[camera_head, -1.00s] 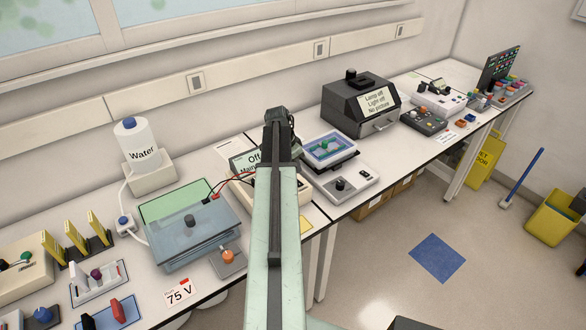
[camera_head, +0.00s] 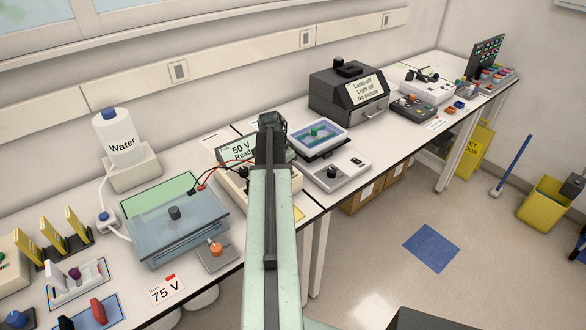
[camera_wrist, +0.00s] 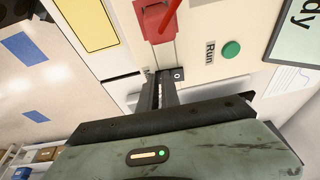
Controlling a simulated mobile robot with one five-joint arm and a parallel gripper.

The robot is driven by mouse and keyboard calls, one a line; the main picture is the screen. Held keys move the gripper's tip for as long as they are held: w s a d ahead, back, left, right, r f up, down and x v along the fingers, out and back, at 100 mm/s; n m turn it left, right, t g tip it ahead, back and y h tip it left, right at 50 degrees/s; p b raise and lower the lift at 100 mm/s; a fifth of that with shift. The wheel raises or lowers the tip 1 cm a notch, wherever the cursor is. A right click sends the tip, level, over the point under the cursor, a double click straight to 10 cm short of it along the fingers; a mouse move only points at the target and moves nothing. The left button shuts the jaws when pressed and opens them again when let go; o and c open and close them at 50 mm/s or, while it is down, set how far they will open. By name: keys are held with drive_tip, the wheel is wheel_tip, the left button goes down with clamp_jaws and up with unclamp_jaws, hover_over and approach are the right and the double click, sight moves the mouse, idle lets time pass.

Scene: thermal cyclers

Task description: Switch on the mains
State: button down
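The power supply (camera_head: 232,181) stands on the bench, partly hidden behind my arm. Its display (camera_head: 236,151) reads "50 V" and "Ready", the second word partly covered. In the wrist view the cream panel (camera_wrist: 205,20) shows a small dark switch (camera_wrist: 178,75) with a round white mark. My gripper (camera_wrist: 160,76) is at this switch, its two dark fingers close together with nothing seen between them. The fingertips overlap the switch's left side; contact is unclear. A green button (camera_wrist: 231,49) labelled "Run" sits right of the switch. The head view does not show the fingertips clearly.
A red connector (camera_wrist: 158,20) with a red lead is close above the fingers. Left of the supply is a blue-lidded tank (camera_head: 175,222) with leads attached. Right are a small device (camera_head: 333,171) and a dark box (camera_head: 347,95). Floor in front is open.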

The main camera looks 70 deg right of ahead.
drive_tip(key=shift+s+d, duration=0.3)
drive_tip(key=shift+d, duration=0.1)
drive_tip(key=shift+w+d+r+p, duration=0.15)
drive_tip(key=shift+w, duration=0.25)
drive_tip(key=shift+w+d+r+p, duration=0.1)
drive_tip(key=shift+w+p, duration=0.05)
drive_tip(key=shift+w, duration=0.2)
drive_tip(key=shift+r+p, duration=0.35)
drive_tip(key=s+p+v, duration=0.1)
drive_tip(key=p+v, duration=1.1)
drive_tip(key=v, duration=0.1)
drive_tip(key=shift+s+a+p, duration=0.3)
drive_tip(key=shift+s+p, duration=0.05)
drive_tip(key=shift+s, duration=0.25)
